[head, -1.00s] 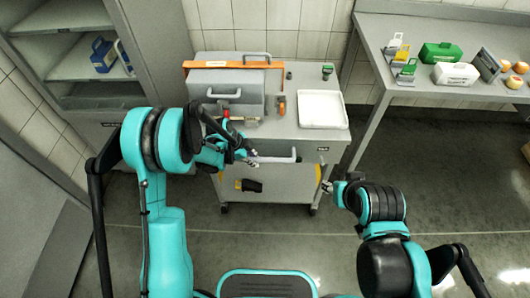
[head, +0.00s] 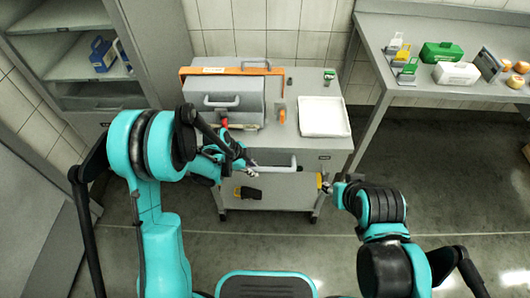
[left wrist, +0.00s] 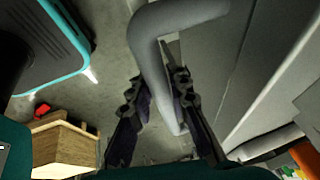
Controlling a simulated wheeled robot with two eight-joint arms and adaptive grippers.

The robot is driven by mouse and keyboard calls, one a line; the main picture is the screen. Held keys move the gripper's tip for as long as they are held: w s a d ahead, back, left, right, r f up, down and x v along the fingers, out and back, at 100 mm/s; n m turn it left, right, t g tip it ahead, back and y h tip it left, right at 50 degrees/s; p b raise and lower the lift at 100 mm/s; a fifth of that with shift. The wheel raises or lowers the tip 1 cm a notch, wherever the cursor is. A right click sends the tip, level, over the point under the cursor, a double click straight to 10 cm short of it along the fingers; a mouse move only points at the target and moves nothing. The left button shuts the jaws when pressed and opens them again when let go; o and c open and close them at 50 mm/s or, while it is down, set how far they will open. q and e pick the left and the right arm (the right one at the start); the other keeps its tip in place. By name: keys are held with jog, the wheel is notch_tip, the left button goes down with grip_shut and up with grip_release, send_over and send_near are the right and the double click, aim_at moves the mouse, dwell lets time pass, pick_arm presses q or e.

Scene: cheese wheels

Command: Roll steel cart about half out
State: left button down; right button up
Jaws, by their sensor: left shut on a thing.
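The grey steel cart (head: 300,193) stands in front of the tiled wall on casters. A pale bar handle (head: 280,168) runs across its front, and it also crosses the left wrist view (left wrist: 150,50). My left gripper (head: 250,168) is at the left part of this handle; in the left wrist view its dark fingers (left wrist: 160,95) lie on either side of the bar, closed on it. My right gripper (head: 330,186) is beside the cart's right front edge, near a yellow patch (head: 320,181). It is too small to show whether its fingers are open.
On the cart are a grey lidded box (head: 235,98), an orange bar (head: 230,70) and a white tray (head: 324,116). A shelf cabinet (head: 75,60) stands left, a table (head: 420,92) right. The floor (head: 400,180) right of the cart is clear.

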pick_arm(q)
jog(key=shift+s+b, duration=0.35)
jog(key=shift+s, duration=1.7)
jog(key=c, duration=0.7)
grip_release()
jog(key=s+a+r+n+t+y, duration=0.1)
jog(key=s+a+r+n, duration=0.2)
jog(key=s+r+n, duration=0.2)
jog(key=s+a+r+n+t+y, duration=0.2)
jog(key=s+a+r+n, duration=0.2)
jog(key=r+n, duration=0.3)
jog(key=s+a+r+n+t+y, duration=0.1)
jog(key=s+a+r+n, duration=0.3)
jog(key=r, duration=0.5)
jog(key=shift+s+a+n+t+y, duration=0.15)
jog(key=shift+s+n+t, duration=0.15)
jog(key=shift+s+n, duration=0.25)
jog(key=shift+s+a+n+t+y, duration=0.15)
jog(key=shift+s+n+t, duration=0.15)
jog(key=shift+n, duration=0.45)
